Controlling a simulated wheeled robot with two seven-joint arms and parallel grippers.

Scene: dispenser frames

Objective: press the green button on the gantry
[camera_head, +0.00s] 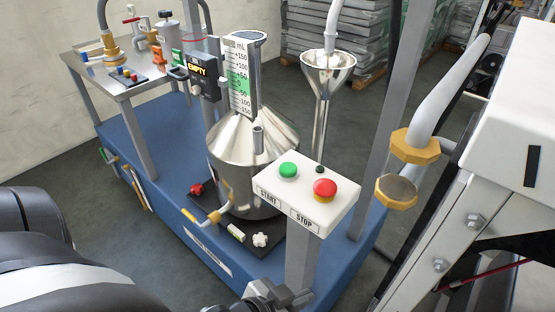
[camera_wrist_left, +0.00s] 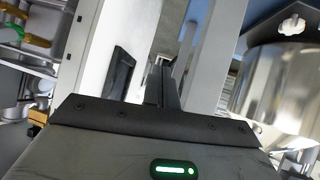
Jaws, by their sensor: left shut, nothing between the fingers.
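The green START button (camera_head: 288,170) sits on the left of a white control box (camera_head: 307,190) on a grey post. A red STOP button (camera_head: 325,188) is beside it on the right. My left gripper (camera_head: 275,294) is at the bottom edge of the head view, below the control box and apart from the green button. Part of it is cut off by the frame. In the left wrist view its fingers (camera_wrist_left: 165,85) are together with nothing between them, and no button can be made out there.
A steel vessel (camera_head: 252,150) with a level gauge (camera_head: 241,78) stands behind the box on a blue base (camera_head: 130,140). A funnel (camera_head: 328,68) is behind on the right. A grey upright and gold-fitted hose (camera_head: 413,146) stand at right.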

